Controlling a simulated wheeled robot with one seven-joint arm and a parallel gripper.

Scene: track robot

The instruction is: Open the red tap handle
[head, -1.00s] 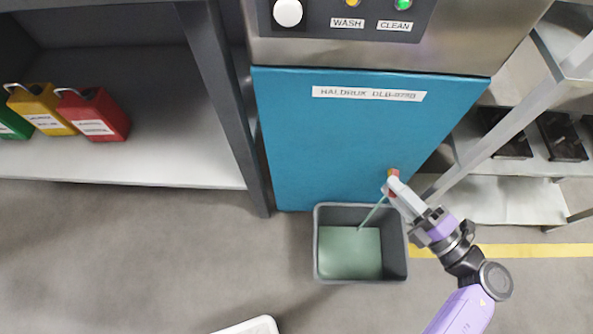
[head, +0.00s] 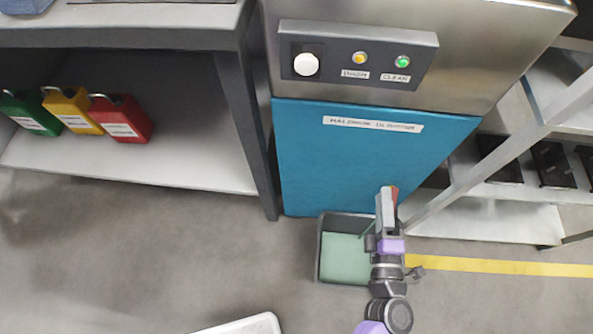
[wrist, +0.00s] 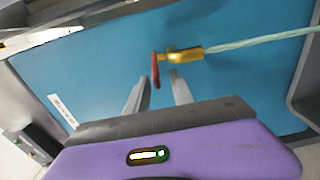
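The red tap handle (wrist: 155,70) sits on a brass tap (wrist: 186,55) low on the blue panel (wrist: 105,65). A pale green stream (wrist: 255,41) runs from the tap's mouth; part of it shows in the head view (head: 367,229), above the grey bin (head: 318,250) holding green liquid. My gripper (wrist: 158,88) is open, with its two fingers apart and the handle just beyond the gap between their tips. I see no contact. In the head view my gripper (head: 387,200) covers most of the tap, with a bit of red (head: 394,194) beside it.
The machine's control box (head: 357,58) has a white knob and two lamps. A metal rack (head: 510,215) stands close on the right. Floor (head: 150,265) is clear at front left.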

